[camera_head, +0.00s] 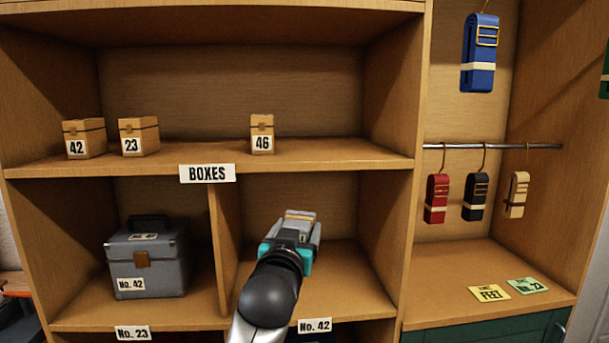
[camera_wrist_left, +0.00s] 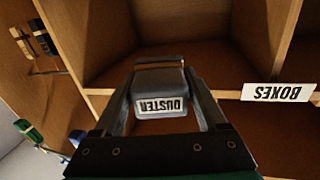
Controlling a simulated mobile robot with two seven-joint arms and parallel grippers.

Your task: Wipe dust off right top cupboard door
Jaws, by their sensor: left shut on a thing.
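My left gripper (camera_head: 300,228) reaches into the lower right compartment of the wooden shelf unit and is shut on a grey duster (camera_wrist_left: 160,82). The duster's "DUSTER" label reads upside down in the left wrist view, between the two fingers. In the head view the duster's tan-striped end (camera_head: 300,215) shows beyond the fingers. A dark green cupboard door (camera_head: 485,335) shows only its top part at the bottom right, with a metal handle at its right. I cannot tell whether it is the right top door, and no dust is visible on it. My right gripper is not in view.
A grey case (camera_head: 147,262) stands in the lower left compartment, beside a wooden divider (camera_head: 226,250). Several small boxes (camera_head: 84,138) stand on the shelf above the "BOXES" label (camera_head: 207,173). Straps (camera_head: 475,197) hang from a rail at the right, above two cards (camera_head: 490,290).

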